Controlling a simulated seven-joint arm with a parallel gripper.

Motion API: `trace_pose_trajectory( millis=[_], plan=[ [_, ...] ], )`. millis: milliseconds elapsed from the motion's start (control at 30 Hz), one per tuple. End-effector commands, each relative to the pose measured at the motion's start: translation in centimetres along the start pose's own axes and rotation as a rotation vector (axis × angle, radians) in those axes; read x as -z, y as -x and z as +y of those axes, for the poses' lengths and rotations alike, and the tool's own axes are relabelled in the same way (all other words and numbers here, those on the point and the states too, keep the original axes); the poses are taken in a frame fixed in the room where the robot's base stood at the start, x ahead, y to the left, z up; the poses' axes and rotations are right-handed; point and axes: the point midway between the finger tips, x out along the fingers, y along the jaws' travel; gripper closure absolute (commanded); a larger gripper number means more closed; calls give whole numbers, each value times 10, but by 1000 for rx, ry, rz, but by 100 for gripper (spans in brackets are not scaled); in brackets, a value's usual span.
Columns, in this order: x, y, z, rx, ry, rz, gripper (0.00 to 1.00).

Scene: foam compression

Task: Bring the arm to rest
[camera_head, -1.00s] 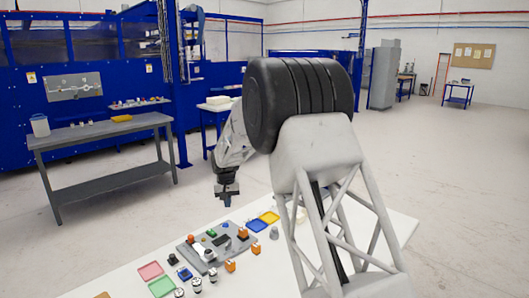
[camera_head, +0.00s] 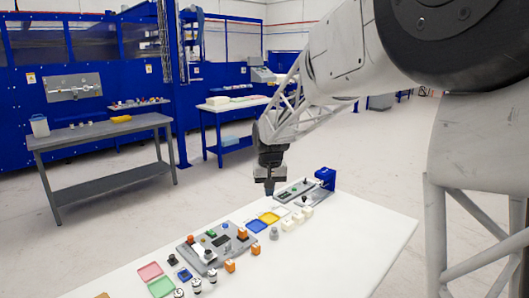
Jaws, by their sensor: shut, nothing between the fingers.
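My gripper (camera_head: 269,188) hangs at the end of my arm, pointing down above the far edge of the white table (camera_head: 330,254). It is shut and empty, and its fingertips are small and dark in this view. Below and to its right is a grey fixture plate (camera_head: 299,195) with a blue block (camera_head: 325,177) at its far end. White foam-like blocks (camera_head: 299,219) lie in front of that plate, apart from my gripper.
A grey board (camera_head: 216,247) with several small parts sits mid-table, with orange blocks (camera_head: 230,266) beside it. Pink (camera_head: 150,271), green (camera_head: 161,287), blue (camera_head: 256,225) and yellow (camera_head: 270,217) trays lie near it. The table's right part is clear.

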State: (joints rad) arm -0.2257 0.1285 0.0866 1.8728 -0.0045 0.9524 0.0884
Motion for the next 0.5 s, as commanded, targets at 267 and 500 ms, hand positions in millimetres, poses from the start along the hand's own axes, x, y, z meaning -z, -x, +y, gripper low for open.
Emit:
trace_pose_trajectory(
  millis=[267, 500],
  plan=[
    [-64, 33, 30, -3, -25, 21, 100],
    [-120, 54, 51, -6, -45, 38, 100]
  ],
)
